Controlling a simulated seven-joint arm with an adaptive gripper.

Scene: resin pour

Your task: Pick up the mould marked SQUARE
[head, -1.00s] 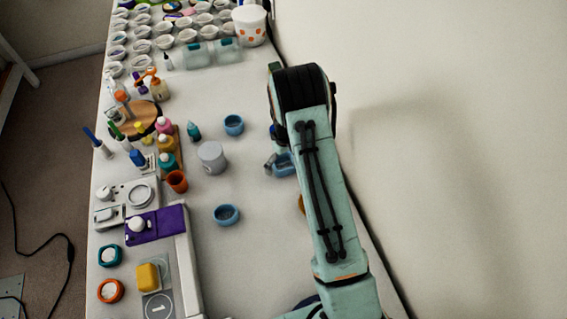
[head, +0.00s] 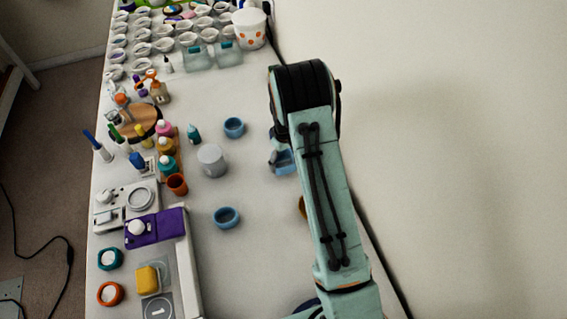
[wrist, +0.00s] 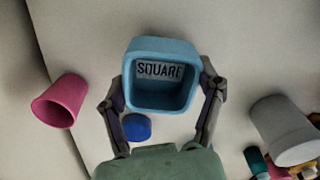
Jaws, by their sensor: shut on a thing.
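The mould marked SQUARE (wrist: 160,99) is a light blue, square, open-topped block in the wrist view, with dark lettering inside it. My gripper (wrist: 165,85) has one finger on each side of the mould and is shut on it. In the head view the mould (head: 285,162) shows only in part beside my arm, which hides the rest. I cannot tell from these views whether it is clear of the table.
A pink cup (wrist: 58,101) and a small dark blue round thing (wrist: 137,127) are near the mould. Two round blue moulds (head: 234,127) (head: 227,217) and a grey cup (head: 211,160) stand to the left. A wall runs along the right.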

